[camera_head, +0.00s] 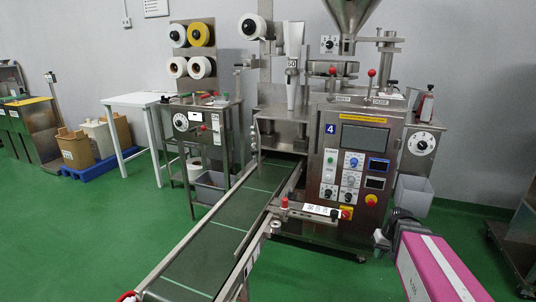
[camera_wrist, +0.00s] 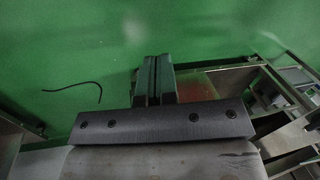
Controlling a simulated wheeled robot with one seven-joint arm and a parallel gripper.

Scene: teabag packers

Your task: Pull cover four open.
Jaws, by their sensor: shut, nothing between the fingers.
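The steel packing machine has a front cover (camera_head: 318,160) with a blue label "4" near its upper left. This cover carries a dark screen, buttons and dials and looks closed, flush with the machine body. My gripper (camera_head: 381,239) is low, in front of the machine's lower right side and apart from the cover. In the wrist view my gripper's fingers (camera_wrist: 153,78) are together with nothing between them, over the green floor. The cover cannot be made out in the wrist view.
A dark green conveyor (camera_head: 216,240) runs from the machine towards the lower left, with a red-knobbed bracket (camera_head: 285,204) at its right edge. Metal frames (camera_wrist: 290,90) are at right in the wrist view. Green floor is free below the machine.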

